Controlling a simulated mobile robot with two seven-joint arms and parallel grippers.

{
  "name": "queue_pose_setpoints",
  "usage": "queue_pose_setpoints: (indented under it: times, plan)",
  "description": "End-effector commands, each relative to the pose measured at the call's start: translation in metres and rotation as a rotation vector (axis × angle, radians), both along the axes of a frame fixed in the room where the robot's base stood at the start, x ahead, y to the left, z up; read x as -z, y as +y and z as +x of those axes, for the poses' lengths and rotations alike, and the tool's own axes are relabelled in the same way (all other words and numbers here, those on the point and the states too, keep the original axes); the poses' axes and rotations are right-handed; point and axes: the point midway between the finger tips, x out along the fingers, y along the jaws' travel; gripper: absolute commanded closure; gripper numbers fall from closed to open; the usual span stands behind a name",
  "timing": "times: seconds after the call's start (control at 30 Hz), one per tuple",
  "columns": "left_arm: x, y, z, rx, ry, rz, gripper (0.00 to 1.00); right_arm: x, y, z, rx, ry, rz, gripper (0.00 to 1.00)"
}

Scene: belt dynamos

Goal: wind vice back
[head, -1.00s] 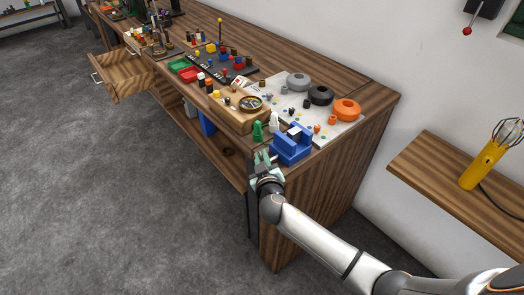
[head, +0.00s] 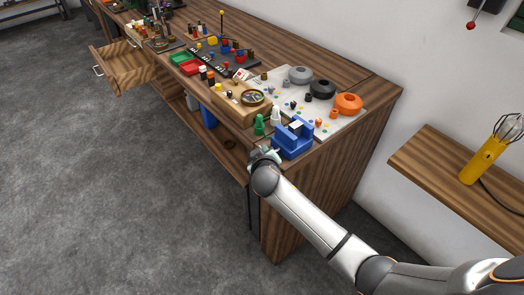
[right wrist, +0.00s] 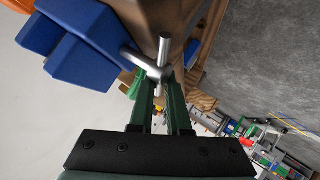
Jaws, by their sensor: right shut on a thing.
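The blue vice (head: 292,143) stands at the near right corner of the wooden workbench. Its blue body (right wrist: 85,45) also shows at the upper left of the right wrist view. A silver screw sticks out of it, with a silver cross handle (right wrist: 164,48) through its end. My right gripper (head: 266,156) is at the front edge of the bench beside the vice. In the right wrist view its green fingers (right wrist: 160,103) are shut on the handle, whose lower end lies between them. In the head view the handle is hidden by the gripper. My left gripper is out of view.
Green (head: 259,126) and white (head: 275,117) small pieces stand beside the vice. A light board (head: 330,121) carries grey, black and orange round parts behind it. A wooden block (head: 237,113) holds a dial. A drawer (head: 122,68) is open far left. A shelf (head: 442,180) with a yellow lamp is right.

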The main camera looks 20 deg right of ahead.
Motion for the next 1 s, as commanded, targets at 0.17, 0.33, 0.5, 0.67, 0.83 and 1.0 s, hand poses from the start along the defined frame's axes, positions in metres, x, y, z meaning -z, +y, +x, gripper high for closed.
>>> queue_pose_setpoints:
  times: [0.17, 0.33, 0.5, 0.67, 0.83, 1.0]
  plan:
    - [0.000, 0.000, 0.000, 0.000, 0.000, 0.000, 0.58, 0.008, -0.005, -0.004, 0.010, 0.019, -0.009, 0.76]
    - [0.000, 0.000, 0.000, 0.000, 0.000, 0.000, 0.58, 0.007, -0.005, -0.004, 0.012, 0.018, -0.008, 0.58]
    - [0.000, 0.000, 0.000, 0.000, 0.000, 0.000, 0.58, 0.005, -0.004, -0.003, 0.009, 0.012, -0.005, 0.58]
    - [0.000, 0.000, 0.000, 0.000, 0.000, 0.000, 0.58, 0.003, -0.002, -0.002, 0.006, 0.008, -0.004, 0.58]
    - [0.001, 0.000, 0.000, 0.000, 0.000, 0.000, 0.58, 0.001, 0.000, -0.006, 0.004, 0.007, -0.003, 0.58]
    - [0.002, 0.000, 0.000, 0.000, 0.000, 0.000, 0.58, -0.009, 0.005, -0.022, 0.005, 0.005, 0.000, 0.58]
